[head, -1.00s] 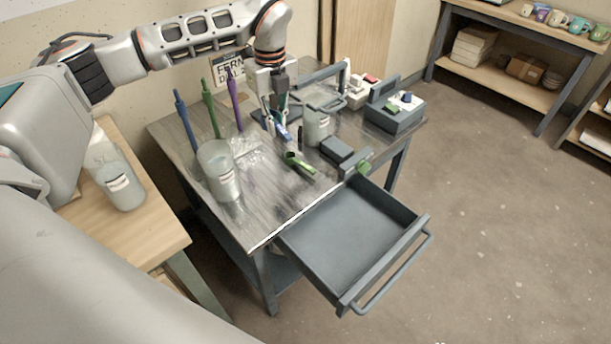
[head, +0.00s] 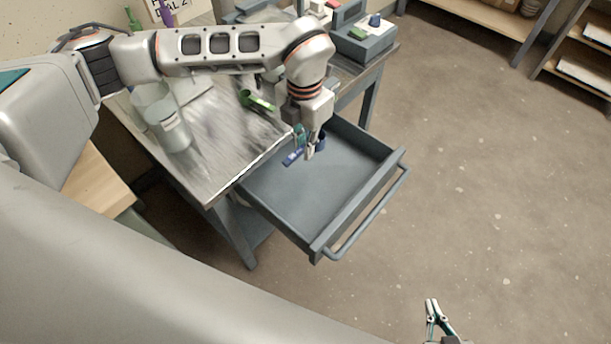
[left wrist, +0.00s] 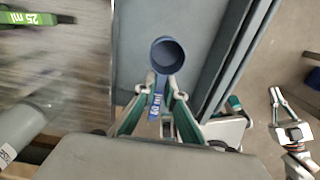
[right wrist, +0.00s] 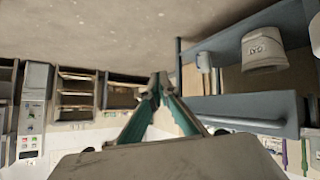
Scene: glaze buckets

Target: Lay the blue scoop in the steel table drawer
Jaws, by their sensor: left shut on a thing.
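The blue scoop's round cup (left wrist: 167,55) and its handle marked 60 ml (left wrist: 155,103) show in the left wrist view. My left gripper (left wrist: 160,88) is shut on the handle. In the head view the same gripper (head: 309,150) holds the scoop (head: 292,158) over the open steel table drawer (head: 315,190), near its table side. The scoop appears above the drawer floor; the exact gap is unclear. The drawer is pulled out and its visible floor is bare. My right gripper (head: 432,304) is empty, far from the drawer; its fingertips meet in the right wrist view (right wrist: 159,78).
A green scoop (head: 257,101) lies on the steel table (head: 222,142). A grey box (head: 365,43) sits at the far corner. The drawer's front handle (head: 370,215) projects over open floor.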

